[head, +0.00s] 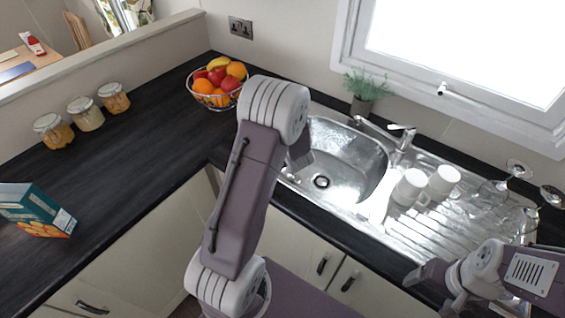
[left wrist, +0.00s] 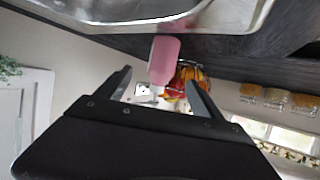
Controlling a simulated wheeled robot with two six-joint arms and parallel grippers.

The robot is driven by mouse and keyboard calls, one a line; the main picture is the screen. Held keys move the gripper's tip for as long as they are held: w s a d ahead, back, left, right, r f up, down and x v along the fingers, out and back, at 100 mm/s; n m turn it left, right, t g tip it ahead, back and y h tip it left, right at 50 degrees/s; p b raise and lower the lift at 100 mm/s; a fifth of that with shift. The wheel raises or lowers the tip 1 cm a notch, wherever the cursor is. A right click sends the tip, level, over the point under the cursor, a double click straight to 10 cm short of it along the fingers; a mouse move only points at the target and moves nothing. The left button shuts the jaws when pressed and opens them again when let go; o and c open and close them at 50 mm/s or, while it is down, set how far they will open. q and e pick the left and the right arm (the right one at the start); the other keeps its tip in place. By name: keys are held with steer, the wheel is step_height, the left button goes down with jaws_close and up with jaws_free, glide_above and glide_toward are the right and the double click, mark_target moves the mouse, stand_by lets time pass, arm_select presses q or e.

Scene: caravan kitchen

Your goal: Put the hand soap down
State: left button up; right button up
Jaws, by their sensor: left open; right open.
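The hand soap is a pink bottle (left wrist: 164,58) with a pale pump. In the left wrist view, which is upside down, its base meets the dark worktop beside the sink (left wrist: 225,14), and it looks upright. My left gripper (left wrist: 160,88) is open. Its two fingers lie on either side of the pump end in the picture; I see no finger touching the bottle. In the head view my left arm hides the soap and most of the left gripper. My right gripper (head: 440,288) is open and empty, low at the right by the drainer's front edge.
A wire fruit bowl (head: 218,84) stands in the back corner. Two white mugs (head: 410,187) and several glasses stand on the drainer (head: 408,232). A potted plant (head: 363,92) is behind the tap (head: 402,138). Jars (head: 85,114) and a box (head: 35,208) are left. The left worktop's middle is clear.

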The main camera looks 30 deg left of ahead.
arm_select(q)
steer(key=d+f+m+h, duration=0.25)
steer(key=d+h, duration=0.35)
steer(key=d, duration=0.5)
steer(key=s+d+m+g+h, duration=0.1)
steer(key=s+d, duration=0.2)
steer(key=s+d+m+g+h, duration=0.1)
steer(key=s+d+m+h, duration=0.1)
steer(key=s+d, duration=0.1)
steer(key=s+d+f+m+g+h, duration=0.1)
steer(key=s+d+m, duration=0.1)
steer(key=s+d, duration=0.2)
steer(key=shift+s+d+f, duration=0.1)
steer(key=shift+s, duration=0.6)
steer(key=s+m+g, duration=0.2)
steer(key=s+g, duration=0.2)
steer(key=s, duration=0.7)
steer(key=shift+s+d+f+h, duration=0.2)
steer(key=shift+d+f+h, duration=0.05)
steer(key=shift+d+h, duration=0.1)
steer(key=shift+m, duration=0.25)
jaws_close()
